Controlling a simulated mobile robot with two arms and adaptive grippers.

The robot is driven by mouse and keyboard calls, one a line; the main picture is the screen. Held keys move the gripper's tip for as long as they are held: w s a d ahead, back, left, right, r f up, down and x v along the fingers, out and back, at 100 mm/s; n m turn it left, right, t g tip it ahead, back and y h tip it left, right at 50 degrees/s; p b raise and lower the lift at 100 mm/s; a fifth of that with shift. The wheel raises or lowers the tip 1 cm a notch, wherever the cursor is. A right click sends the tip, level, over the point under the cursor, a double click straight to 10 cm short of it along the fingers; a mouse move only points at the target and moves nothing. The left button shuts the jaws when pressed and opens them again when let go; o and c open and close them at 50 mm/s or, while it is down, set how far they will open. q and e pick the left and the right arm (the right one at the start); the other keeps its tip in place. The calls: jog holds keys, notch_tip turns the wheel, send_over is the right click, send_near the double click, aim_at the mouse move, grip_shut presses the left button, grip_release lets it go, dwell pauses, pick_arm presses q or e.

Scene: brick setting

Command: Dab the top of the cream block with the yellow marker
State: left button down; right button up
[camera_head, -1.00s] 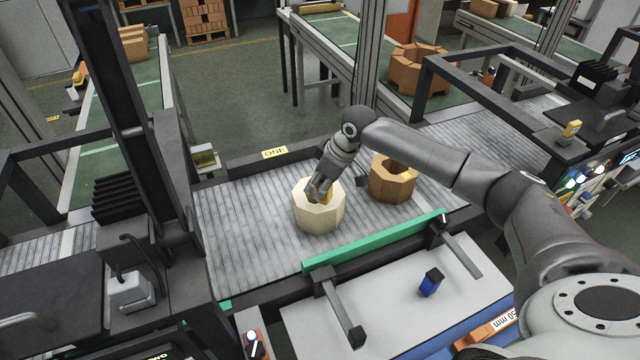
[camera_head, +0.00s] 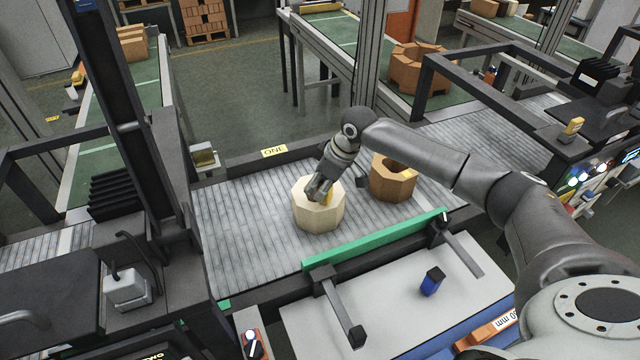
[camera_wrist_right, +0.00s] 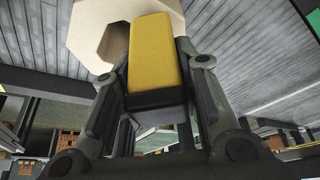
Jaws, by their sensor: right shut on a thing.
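The cream block (camera_head: 319,215) is an eight-sided ring that sits on the grey roller conveyor, near the middle of the head view. My right gripper (camera_head: 322,197) is over its top, shut on the yellow marker (camera_head: 328,199). In the right wrist view the yellow marker (camera_wrist_right: 154,52) stands between the fingers of my right gripper (camera_wrist_right: 158,80), with the cream block (camera_wrist_right: 90,22) just behind its far end. I cannot tell whether the marker touches the block's top. My left gripper is not in view.
A brown eight-sided ring block (camera_head: 393,177) sits on the conveyor (camera_head: 255,235) close to the right of the cream block. A green rail (camera_head: 375,242) runs along the conveyor's near side. A blue marker (camera_head: 431,282) stands on the white table (camera_head: 395,310). The conveyor left of the cream block is clear.

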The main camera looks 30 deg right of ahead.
jog(key=shift+f, duration=0.45)
dwell(0.3)
jog(key=shift+s+f, duration=0.25)
jog(key=shift+f, duration=0.05)
dwell(1.8)
jog(key=r+p, duration=0.2)
jog(key=p, duration=0.1)
jog(key=shift+w+r, duration=0.2)
jog(key=shift+r, duration=0.1)
notch_tip(320, 180, up, 5)
jog(key=p, duration=0.5)
jog(key=shift+f, duration=0.1)
